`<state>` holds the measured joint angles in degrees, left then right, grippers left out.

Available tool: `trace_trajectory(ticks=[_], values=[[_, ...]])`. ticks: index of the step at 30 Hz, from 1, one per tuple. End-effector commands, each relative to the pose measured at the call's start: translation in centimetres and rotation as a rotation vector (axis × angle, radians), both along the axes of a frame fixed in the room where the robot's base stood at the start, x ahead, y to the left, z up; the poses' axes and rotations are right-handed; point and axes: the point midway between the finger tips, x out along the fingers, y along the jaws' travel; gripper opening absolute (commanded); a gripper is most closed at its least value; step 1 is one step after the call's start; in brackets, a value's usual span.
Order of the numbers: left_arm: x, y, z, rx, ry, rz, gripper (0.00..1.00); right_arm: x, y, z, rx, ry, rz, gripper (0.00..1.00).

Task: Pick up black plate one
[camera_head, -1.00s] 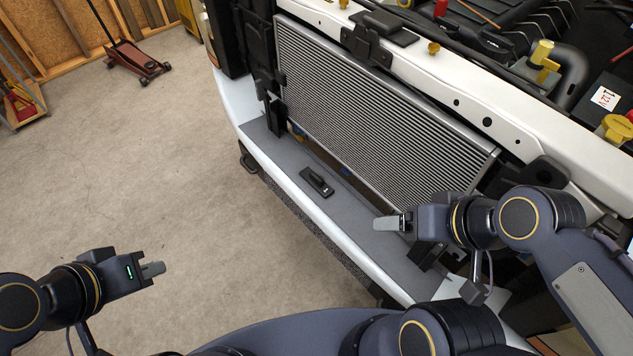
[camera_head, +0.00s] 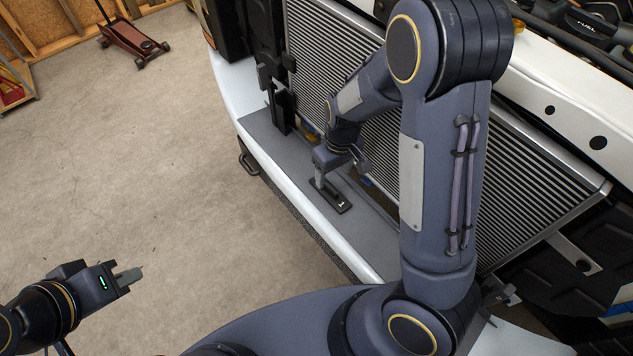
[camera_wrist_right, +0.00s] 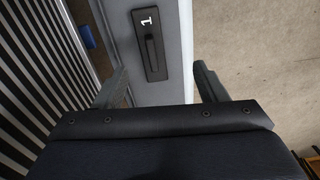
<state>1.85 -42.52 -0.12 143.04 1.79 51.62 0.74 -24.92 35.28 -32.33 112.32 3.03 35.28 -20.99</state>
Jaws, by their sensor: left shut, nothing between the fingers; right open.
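Black plate one (camera_head: 341,203) is a small dark rectangle with a raised handle and a white "1". It lies on the grey bumper ledge (camera_head: 292,174) in front of the radiator. In the right wrist view the plate (camera_wrist_right: 150,58) lies just beyond and between the open fingers. My right gripper (camera_head: 320,181) is open and points down at the plate's far-left end. From the wrist view (camera_wrist_right: 158,85) the fingers look apart from the plate. Whether they touch the ledge I cannot tell. My left gripper (camera_head: 138,273) is shut and empty over the floor at the lower left.
The radiator (camera_head: 305,62) rises right behind the ledge. A black upright bracket (camera_head: 278,105) stands left of my right gripper. A small blue piece (camera_wrist_right: 87,36) lies by the radiator foot. A red floor jack (camera_head: 133,43) stands far back; the concrete floor at left is clear.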

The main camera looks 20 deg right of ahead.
Motion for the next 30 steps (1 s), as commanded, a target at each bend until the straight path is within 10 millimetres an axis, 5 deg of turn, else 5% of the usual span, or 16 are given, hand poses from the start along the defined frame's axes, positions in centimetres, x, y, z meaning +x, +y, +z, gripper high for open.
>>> trace_trajectory(ticks=[1,21,30], values=[[0.0,0.0,-0.6,0.000,0.000,0.000,0.00,0.3,0.0,-1.5,-0.028,0.009,0.022,0.65],[0.0,0.0,-1.0,0.000,-0.001,0.000,0.00,0.9,-0.5,-9.6,-0.067,0.018,0.052,0.65],[0.0,0.0,-1.0,0.000,0.000,0.000,0.00,0.9,-0.5,-10.6,-0.066,0.014,0.053,0.65]])
